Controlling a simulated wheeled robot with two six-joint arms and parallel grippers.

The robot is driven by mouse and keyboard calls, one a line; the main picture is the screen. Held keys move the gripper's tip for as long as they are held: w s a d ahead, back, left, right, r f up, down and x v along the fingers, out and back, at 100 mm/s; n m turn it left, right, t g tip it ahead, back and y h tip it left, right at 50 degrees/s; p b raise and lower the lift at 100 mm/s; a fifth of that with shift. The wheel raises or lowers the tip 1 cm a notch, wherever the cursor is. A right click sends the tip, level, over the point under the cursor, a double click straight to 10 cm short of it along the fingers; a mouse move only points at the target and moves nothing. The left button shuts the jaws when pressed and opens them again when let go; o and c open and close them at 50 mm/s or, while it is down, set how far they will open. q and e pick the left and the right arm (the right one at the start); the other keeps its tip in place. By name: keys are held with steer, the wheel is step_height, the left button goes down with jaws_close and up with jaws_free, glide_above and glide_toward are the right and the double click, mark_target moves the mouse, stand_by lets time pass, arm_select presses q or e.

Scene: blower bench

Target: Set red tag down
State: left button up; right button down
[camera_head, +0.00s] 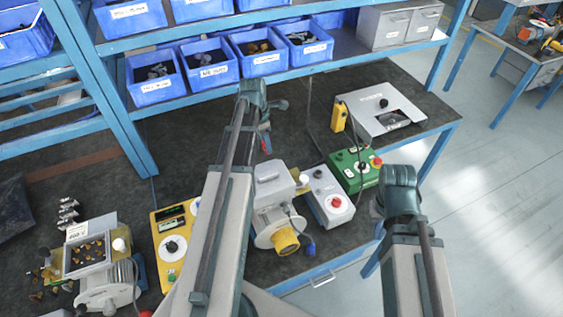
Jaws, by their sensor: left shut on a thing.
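My left arm reaches up from the bottom middle over the bench. My left gripper (265,131) is small in the picture and partly hidden by its own arm, above the dark bench top. It is shut on the red tag (267,144), of which only a small red sliver shows at the fingers. I cannot tell how far the tag is above the bench. My right arm rises at the right of the bench, over its front edge; its gripper does not show.
A white blower unit (272,190), a grey box with a red button (327,195) and a green control box (352,170) stand near the front edge. A flat grey device (380,108) lies behind. Blue bins (255,52) line the shelf. Dark bench (205,135) is clear around the left gripper.

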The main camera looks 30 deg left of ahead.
arm_select(q)
steer(key=shift+w+d, duration=0.15)
steer(key=shift+d, duration=0.1)
step_height(320, 180, down, 10)
steer(key=b, duration=1)
steer(key=shift+f, duration=0.15)
steer(key=o, duration=1.1)
steer(key=shift+c, duration=0.2)
steer(key=shift+r, duration=0.2)
step_height(320, 180, up, 12)
steer(key=s+a+p, duration=0.1)
steer(key=p, duration=1.1)
